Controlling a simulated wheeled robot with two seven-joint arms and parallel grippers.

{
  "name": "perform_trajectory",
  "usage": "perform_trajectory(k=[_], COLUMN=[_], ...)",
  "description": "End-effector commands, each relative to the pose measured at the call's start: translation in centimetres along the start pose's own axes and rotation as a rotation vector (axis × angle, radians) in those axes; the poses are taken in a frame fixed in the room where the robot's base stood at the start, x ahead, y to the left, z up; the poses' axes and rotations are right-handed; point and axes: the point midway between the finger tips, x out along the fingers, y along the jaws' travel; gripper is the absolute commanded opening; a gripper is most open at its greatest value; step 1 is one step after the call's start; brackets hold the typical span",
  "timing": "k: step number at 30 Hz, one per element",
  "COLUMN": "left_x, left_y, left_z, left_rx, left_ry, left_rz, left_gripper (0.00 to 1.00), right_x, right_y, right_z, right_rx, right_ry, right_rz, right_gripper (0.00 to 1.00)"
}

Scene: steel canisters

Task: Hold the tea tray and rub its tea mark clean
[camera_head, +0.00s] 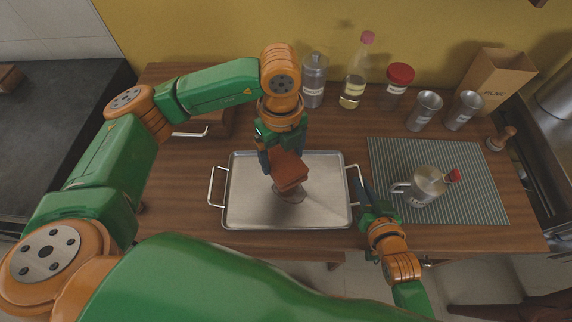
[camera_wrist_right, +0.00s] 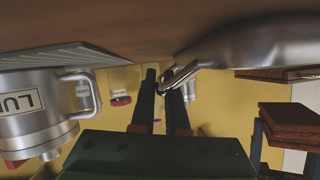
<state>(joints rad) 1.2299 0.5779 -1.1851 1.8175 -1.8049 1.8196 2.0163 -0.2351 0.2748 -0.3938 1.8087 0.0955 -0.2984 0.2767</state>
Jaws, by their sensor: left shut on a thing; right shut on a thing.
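The tea tray (camera_head: 250,205) is a shiny steel rectangle with a wire handle at each end, flat on the wooden table. A brownish tea mark (camera_head: 289,196) shows near its middle, partly hidden by a red-brown block (camera_head: 290,172). My left gripper (camera_head: 279,166) is shut on this block over the mark. In the right wrist view the block (camera_wrist_right: 295,122) looks held apart from the tray (camera_wrist_right: 255,42). My right gripper (camera_head: 362,188) is shut on the tray's right handle (camera_head: 356,176); the handle (camera_wrist_right: 182,74) also shows between its fingers in the wrist view.
A steel pot (camera_head: 427,184) with a red-tipped part stands on a striped mat (camera_head: 480,203) right of the tray. Canisters, a bottle (camera_head: 352,88), a red-lidded jar (camera_head: 396,84), cups (camera_head: 424,108) and a paper bag (camera_head: 495,80) line the back.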

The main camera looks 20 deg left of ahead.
Motion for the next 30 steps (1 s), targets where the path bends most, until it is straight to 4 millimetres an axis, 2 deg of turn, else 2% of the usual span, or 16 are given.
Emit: perform_trajectory(k=[2, 11, 30], left_x=[1.4, 2.7, 8.4], left_y=[0.3, 0.3, 0.3], left_z=[0.1, 0.2, 0.2], left_rx=[0.001, 0.0, 0.001], left_ry=[0.001, -0.002, -0.002], left_rz=[0.004, 0.001, 0.002], left_gripper=[0.28, 0.28, 0.28], right_x=[0.0, 0.0, 0.0], right_y=[0.0, 0.0, 0.0], right_z=[0.0, 0.0, 0.0], right_rx=[0.0, 0.0, 0.0], right_ry=[0.0, 0.0, 0.0], right_rz=[0.0, 0.0, 0.0], right_gripper=[0.0, 0.0, 0.0])
